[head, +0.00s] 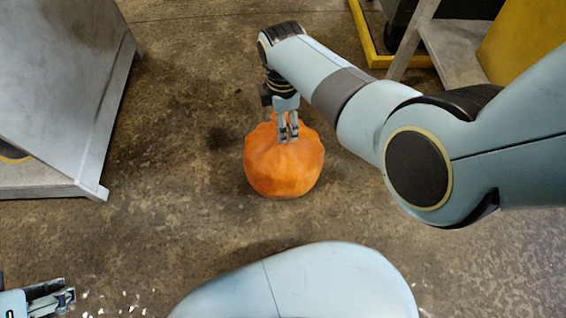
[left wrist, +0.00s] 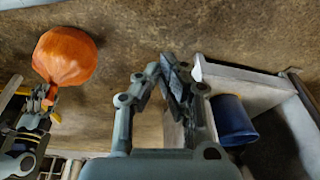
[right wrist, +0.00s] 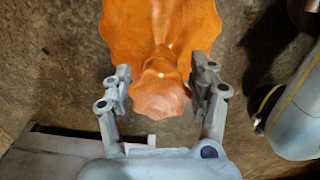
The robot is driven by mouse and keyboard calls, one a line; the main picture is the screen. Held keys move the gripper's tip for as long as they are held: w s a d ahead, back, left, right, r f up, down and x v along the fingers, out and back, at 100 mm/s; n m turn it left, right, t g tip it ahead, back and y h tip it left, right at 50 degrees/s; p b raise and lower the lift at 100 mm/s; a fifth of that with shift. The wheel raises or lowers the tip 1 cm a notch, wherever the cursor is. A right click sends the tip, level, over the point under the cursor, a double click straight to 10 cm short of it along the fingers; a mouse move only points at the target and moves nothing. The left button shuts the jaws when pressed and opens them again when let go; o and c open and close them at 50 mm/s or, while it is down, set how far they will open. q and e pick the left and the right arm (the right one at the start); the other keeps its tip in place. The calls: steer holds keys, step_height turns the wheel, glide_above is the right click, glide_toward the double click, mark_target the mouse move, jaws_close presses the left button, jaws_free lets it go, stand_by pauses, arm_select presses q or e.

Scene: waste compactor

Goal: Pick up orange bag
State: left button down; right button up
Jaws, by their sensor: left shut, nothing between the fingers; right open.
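The orange bag (head: 284,172) sits on the floor in the middle of the head view, round with a gathered neck on top. My right gripper (head: 289,131) is above it, fingers pointing down at the neck. In the right wrist view the open fingers (right wrist: 157,82) stand on either side of the frilled neck (right wrist: 158,90), with gaps on both sides. The bag also shows in the left wrist view (left wrist: 65,56), with my right gripper at its neck. My left gripper (head: 68,296) is shut and empty at the lower left, away from the bag; its fingers also show in the left wrist view (left wrist: 168,78).
A grey metal structure (head: 62,90) stands at the left. A blue bin (left wrist: 233,120) sits in a grey frame in the left wrist view. A yellow frame (head: 366,40) and grey and yellow equipment (head: 522,38) are at the upper right. Floor around the bag is clear.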

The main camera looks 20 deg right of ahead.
mark_target(283, 149)
step_height(283, 149, down, 2)
steer(key=shift+s+f+b, duration=0.1)
steer(key=shift+b, duration=0.3)
steer(key=shift+f, duration=0.3)
arm_select(q)
steer(key=shift+w+d+t, duration=0.25)
steer(key=shift+w+t, duration=0.45)
steer(key=shift+w, duration=0.05)
arm_select(e)
steer(key=shift+r, duration=0.1)
jaws_close()
